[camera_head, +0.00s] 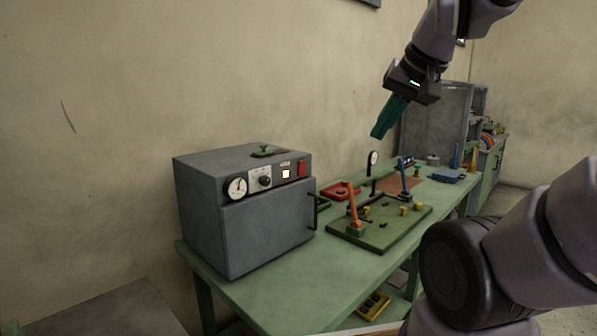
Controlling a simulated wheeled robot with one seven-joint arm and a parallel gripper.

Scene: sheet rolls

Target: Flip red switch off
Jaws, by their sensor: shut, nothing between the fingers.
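A red switch (302,169) sits at the upper right of the front panel of a grey metal oven-like box (262,235). A lit yellowish indicator (286,174) is just left of the switch. The switch is too small to tell which way it is tipped. My gripper (378,135) has teal fingers, shut and empty, pointing down and slightly left. It is in the air above the bench, up and to the right of the switch and apart from it.
The box stands on a green workbench (265,295) with a round gauge (237,188), a knob (264,181) and a black handle (316,210). To its right are a green fixture plate (380,232) with an orange lever (353,207), a red tray (343,191) and a dial gauge (372,160). The bench's front left is clear.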

